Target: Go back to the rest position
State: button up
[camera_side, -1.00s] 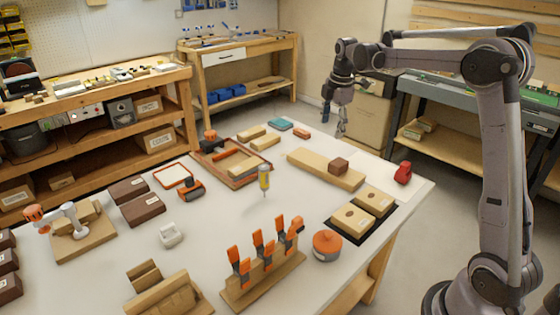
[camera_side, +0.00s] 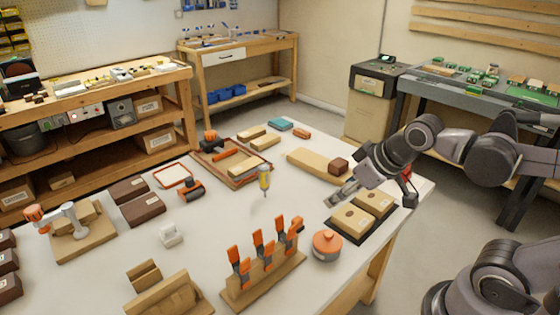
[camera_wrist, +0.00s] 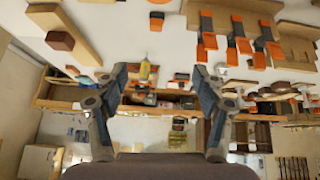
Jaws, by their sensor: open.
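My gripper (camera_side: 338,194) is over the right part of the white bench in the side view, close to the two pale wooden blocks (camera_side: 352,220) on a dark mat. Its height above the bench is hard to judge. In the wrist view its two fingers (camera_wrist: 160,72) stand wide apart with nothing held between them. Beyond the gap, a yellow-handled screwdriver (camera_wrist: 145,70) shows. My arm bends low from the right edge of the side view and partly hides the red object near the bench corner.
A long board (camera_side: 312,164) carrying a dark brown block (camera_side: 338,165) lies behind my gripper. An orange round container (camera_side: 327,246) and a rack of orange clamps (camera_side: 262,285) stand in front. The yellow screwdriver (camera_side: 264,180) stands upright mid-bench. Open bench surface lies around it.

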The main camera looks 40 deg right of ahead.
jog(key=shift+s+a+f+m, duration=0.35)
jog(key=shift+s+f+m, duration=0.05)
jog(key=shift+s+f, duration=0.15)
